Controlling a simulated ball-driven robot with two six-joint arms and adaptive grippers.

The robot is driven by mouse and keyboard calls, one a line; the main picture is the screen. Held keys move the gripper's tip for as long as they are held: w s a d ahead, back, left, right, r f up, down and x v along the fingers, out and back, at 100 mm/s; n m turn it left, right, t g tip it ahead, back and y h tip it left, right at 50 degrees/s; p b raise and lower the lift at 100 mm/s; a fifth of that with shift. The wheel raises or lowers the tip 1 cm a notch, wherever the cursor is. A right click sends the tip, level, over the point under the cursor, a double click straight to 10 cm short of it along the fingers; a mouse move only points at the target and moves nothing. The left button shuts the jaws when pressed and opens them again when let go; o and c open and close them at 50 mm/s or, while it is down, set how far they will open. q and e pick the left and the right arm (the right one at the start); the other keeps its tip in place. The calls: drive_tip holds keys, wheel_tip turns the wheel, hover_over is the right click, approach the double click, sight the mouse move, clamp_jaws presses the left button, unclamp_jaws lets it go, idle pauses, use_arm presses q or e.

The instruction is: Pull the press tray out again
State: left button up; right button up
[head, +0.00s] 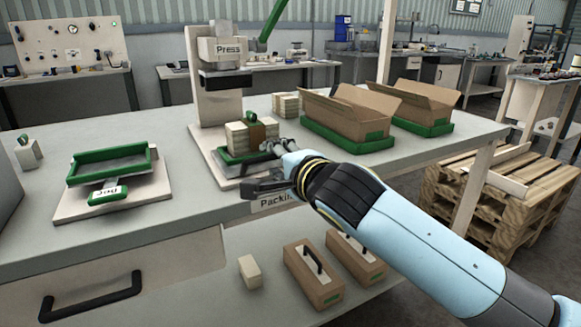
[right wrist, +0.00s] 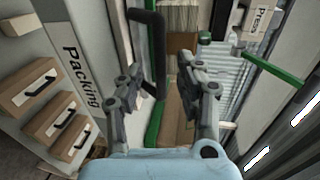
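The press tray (head: 233,170) is a low, dark and green tray on the pale base of the white press (head: 216,82). It carries cream stacks (head: 236,138) and a brown block with a green top (head: 256,133), and sits forward of the press column. My right gripper (head: 260,168) is at the tray's front right and hides part of it. In the right wrist view the gripper (right wrist: 158,82) is open, with a black bar handle (right wrist: 157,50) ahead of and between its fingers, nearer the left one. I cannot tell if they touch. My left gripper is not in view.
A green frame fixture (head: 110,165) stands on the left of the grey bench. Open cartons (head: 345,110) in green trays stand right of the press. Handled boxes (head: 313,272) lie on the lower shelf. A wooden pallet (head: 500,195) is at the right.

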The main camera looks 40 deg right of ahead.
drive_tip(key=v, duration=0.8)
drive_tip(key=shift+s, duration=0.25)
drive_tip(key=shift+w+r, duration=0.1)
drive_tip(key=shift+r, duration=0.05)
wheel_tip(320, 180, down, 25)
drive_tip(key=s+d+n+g, duration=0.1)
drive_tip(key=s+n+g, duration=0.15)
drive_tip(key=g, duration=0.25)
drive_tip(key=s+f+n+g+y, duration=0.1)
drive_tip(key=s+f+n+g, duration=0.1)
drive_tip(key=s+f, duration=0.55)
drive_tip(key=s+f+n+g+y, duration=0.1)
drive_tip(key=s+f+n+g, duration=0.3)
drive_tip(key=f, duration=0.6)
drive_tip(key=s+a+f+n+g, duration=0.1)
drive_tip(key=s+f+n, duration=0.3)
drive_tip(key=s, duration=0.5)
drive_tip(key=s+f+n+g, duration=0.1)
drive_tip(key=s+f+n, duration=0.3)
drive_tip(key=s, duration=0.5)
drive_tip(key=s+a+f+n+g+y, duration=0.1)
drive_tip(key=s+f+n, duration=0.3)
drive_tip(key=s, duration=0.5)
drive_tip(key=shift+a+f+n+g, duration=0.35)
drive_tip(key=shift+f+g, duration=0.05)
drive_tip(key=shift+f, duration=0.15)
